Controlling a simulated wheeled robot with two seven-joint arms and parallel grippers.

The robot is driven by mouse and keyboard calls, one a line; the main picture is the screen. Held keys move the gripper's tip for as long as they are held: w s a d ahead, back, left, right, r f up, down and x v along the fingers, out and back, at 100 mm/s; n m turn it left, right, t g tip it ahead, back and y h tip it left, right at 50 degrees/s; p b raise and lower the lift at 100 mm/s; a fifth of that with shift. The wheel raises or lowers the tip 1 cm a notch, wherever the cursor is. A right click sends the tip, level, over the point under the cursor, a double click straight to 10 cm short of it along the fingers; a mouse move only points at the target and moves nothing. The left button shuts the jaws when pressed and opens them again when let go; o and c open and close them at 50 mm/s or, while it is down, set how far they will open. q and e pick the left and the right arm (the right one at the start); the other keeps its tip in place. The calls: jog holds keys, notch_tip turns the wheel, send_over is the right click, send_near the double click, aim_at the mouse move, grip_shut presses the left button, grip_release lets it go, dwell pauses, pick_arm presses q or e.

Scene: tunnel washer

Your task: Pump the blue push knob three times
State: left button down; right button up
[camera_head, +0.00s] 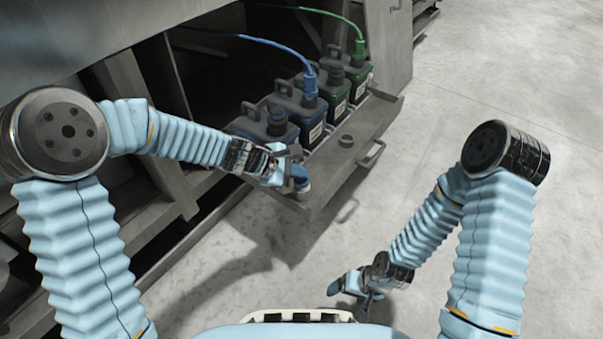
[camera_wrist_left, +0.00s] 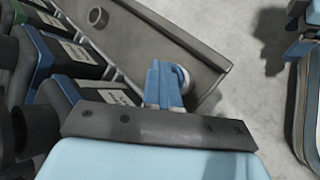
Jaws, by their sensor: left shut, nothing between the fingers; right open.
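The blue push knob (camera_head: 305,187) sits at the near end of the pulled-out metal tray (camera_head: 335,178), mostly hidden behind my left gripper (camera_head: 299,174). In the left wrist view, its pale round rim (camera_wrist_left: 183,78) shows just beside my blue fingertips (camera_wrist_left: 162,84). My left gripper is shut with nothing between its fingers, right at the knob. I cannot tell whether it touches the knob or how far the knob is pressed. My right gripper (camera_head: 358,285) is open and empty, low over the floor, away from the tray.
Several dark jugs with blue and green caps stand on the tray, including a blue-capped one (camera_head: 308,106). A blue hose (camera_head: 276,46) and a green hose (camera_head: 322,13) run from caps. Floor right is clear.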

aim_at(298, 181)
pick_arm(q)
jog(key=shift+r+p, duration=1.6)
jog(key=shift+r, duration=0.1)
jog(key=shift+f+b, duration=0.45)
jog(key=shift+b, duration=0.1)
jog(key=shift+f+b, duration=1.3)
jog(key=shift+f, duration=0.05)
dwell(0.6)
jog(key=shift+r, duration=0.1)
jog(key=shift+r+p, duration=1.6)
jog(key=shift+r, duration=0.05)
